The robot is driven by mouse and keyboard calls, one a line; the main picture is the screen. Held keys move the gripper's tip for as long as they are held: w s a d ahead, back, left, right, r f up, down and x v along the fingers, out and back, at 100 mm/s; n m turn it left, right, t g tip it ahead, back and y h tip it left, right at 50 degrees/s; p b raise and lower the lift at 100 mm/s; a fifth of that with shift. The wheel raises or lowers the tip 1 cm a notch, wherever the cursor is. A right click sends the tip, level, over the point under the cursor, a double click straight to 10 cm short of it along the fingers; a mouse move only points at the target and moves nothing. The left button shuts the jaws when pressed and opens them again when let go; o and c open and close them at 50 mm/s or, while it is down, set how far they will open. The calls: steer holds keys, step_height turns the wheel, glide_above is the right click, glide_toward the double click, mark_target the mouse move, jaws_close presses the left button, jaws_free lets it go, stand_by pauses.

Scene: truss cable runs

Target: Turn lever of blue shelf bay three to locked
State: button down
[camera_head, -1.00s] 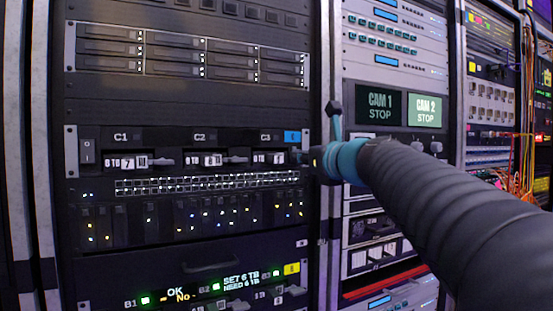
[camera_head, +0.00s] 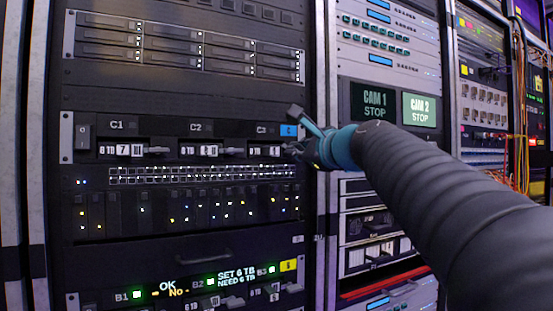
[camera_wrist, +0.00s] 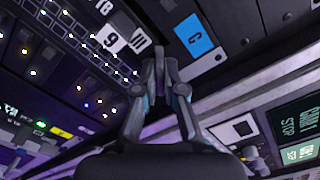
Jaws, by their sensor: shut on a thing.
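The blue-tagged shelf (camera_head: 190,129) is a dark panel with three bays, C1, C2 and C3, and a blue tag (camera_head: 289,131) at its right end. The tag also shows in the wrist view (camera_wrist: 196,35). My gripper (camera_head: 291,149) is at bay C3 (camera_head: 262,150), at the right end of its slot. In the wrist view my gripper's fingertips (camera_wrist: 159,54) are close together on the C3 lever, which they mostly hide. White tiles with dark marks (camera_wrist: 113,39) show beside the fingertips. The lever's exact angle cannot be told.
The C2 lever (camera_head: 236,149) and C1 lever (camera_head: 156,150) lie to the left on the same shelf. A yellow-tagged shelf (camera_head: 288,266) with bays B1 to B3 is below. A rack post (camera_head: 327,215) and CAM 1 and CAM 2 screens (camera_head: 421,109) are to the right.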

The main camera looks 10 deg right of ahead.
steer(key=shift+f+n+b, duration=0.15)
steer(key=shift+n+b, duration=1.7)
steer(key=shift+n, duration=1.85)
steer(key=c, duration=1.3)
jaws_free()
steer(key=shift+o, duration=0.2)
steer(key=shift+s, duration=0.1)
steer(key=v, duration=1.2)
